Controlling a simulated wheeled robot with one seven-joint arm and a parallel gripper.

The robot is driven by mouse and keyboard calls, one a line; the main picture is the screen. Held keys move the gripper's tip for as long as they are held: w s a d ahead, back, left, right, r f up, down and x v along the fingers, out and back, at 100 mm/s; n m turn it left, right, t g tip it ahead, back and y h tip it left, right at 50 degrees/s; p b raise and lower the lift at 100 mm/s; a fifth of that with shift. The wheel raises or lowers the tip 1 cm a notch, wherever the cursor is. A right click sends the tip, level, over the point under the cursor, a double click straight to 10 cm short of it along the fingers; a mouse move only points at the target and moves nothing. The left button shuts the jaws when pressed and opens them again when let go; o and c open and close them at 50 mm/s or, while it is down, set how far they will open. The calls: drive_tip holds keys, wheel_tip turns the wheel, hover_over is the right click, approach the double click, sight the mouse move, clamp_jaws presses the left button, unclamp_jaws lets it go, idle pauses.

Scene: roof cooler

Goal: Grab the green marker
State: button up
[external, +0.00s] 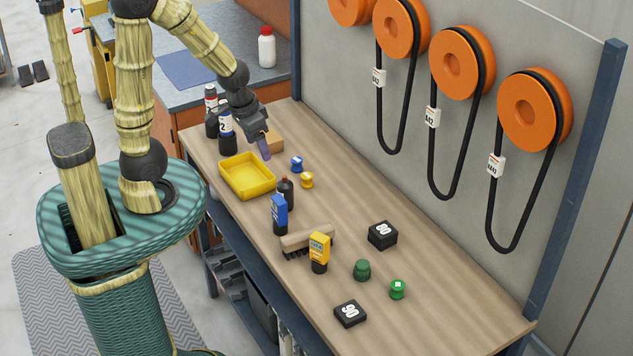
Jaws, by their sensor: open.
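A bright green spool-shaped piece (397,290) with a pale mark on top stands near the front right end of the wooden bench; it looks like the green marker. A darker green rounded piece (362,271) stands just left of it. My gripper (264,150) is far from both, at the back left end of the bench, above the area beside the yellow tray. It points down, open, with nothing seen between its fingers. Its fingers are small here, and the gap between them is hard to make out.
Near my gripper are a yellow tray (247,189), blue piece (297,164), yellow piece (307,180) and dark bottle (285,193). A blue device (279,215), brush (296,243), yellow meter (320,252) and black blocks (382,236) (350,313) stand between or beside.

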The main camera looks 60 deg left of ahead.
drive_tip(key=shift+c, duration=0.7)
drive_tip(key=w+v, duration=0.1)
drive_tip(key=v, duration=0.4)
drive_tip(key=w+d+m+t+h+b, duration=0.15)
drive_tip(key=w+d, duration=0.25)
drive_tip(key=d, duration=0.5)
drive_tip(key=w+d+m+t+h+b, duration=0.1)
drive_tip(key=w+d+t+h+b, duration=0.15)
drive_tip(key=w+d, duration=0.45)
drive_tip(key=s+d+t+y+b, duration=0.1)
drive_tip(key=s+d+t+b, duration=0.2)
drive_tip(key=d, duration=0.6)
drive_tip(key=s+d+t+y+b, duration=0.1)
drive_tip(key=s+d+t, duration=0.1)
drive_tip(key=s+d, duration=0.5)
wheel_tip(320, 180, down, 23)
drive_tip(key=w+d, duration=0.1)
drive_tip(key=w, duration=0.1)
drive_tip(key=shift+w+d, duration=0.2)
drive_tip(key=shift+f, duration=0.1)
